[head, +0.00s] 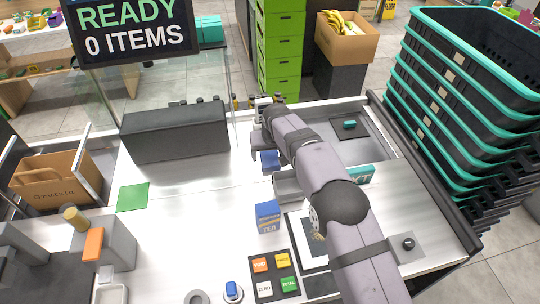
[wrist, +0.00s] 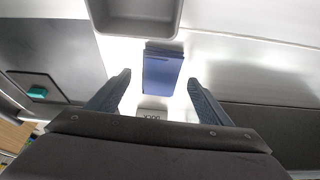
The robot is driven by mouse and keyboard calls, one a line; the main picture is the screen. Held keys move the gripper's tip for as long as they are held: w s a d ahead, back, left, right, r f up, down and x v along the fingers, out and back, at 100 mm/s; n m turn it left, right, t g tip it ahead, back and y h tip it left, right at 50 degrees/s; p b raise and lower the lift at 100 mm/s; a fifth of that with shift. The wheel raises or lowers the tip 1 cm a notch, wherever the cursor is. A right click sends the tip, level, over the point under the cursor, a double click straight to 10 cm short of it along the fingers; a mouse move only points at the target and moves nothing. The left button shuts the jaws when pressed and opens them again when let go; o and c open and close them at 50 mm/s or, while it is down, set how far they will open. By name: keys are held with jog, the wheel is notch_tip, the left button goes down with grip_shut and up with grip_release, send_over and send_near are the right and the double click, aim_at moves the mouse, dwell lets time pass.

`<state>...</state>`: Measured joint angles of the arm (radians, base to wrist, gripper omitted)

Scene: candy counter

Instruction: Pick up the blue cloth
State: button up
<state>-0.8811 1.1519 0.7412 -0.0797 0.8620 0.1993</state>
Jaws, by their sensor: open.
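The blue cloth (wrist: 162,74) looks like a flat folded rectangle on the metal counter in the wrist view. It also shows in the head view as a small blue patch (head: 270,161), partly covered by my arm. My gripper (wrist: 159,78) is open, with one finger on either side of the cloth in the wrist view and gaps between them and it. The height of the fingers above the cloth is hard to tell. In the head view my gripper (head: 262,152) is partly hidden behind its own wrist.
A grey tray (wrist: 135,22) lies close beside the cloth. A dark box (head: 175,135) stands to the left on the counter. A blue printed carton (head: 267,217) stands nearer. A teal item (head: 350,124) lies on a dark pad at right.

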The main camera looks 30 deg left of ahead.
aim_at(270, 159)
jog(key=shift+x, duration=1.1)
jog(key=c, duration=1.1)
jog(key=shift+c, duration=0.2)
jog(key=shift+r, duration=0.55)
notch_tip(270, 159, up, 9)
jog(key=b, duration=0.1)
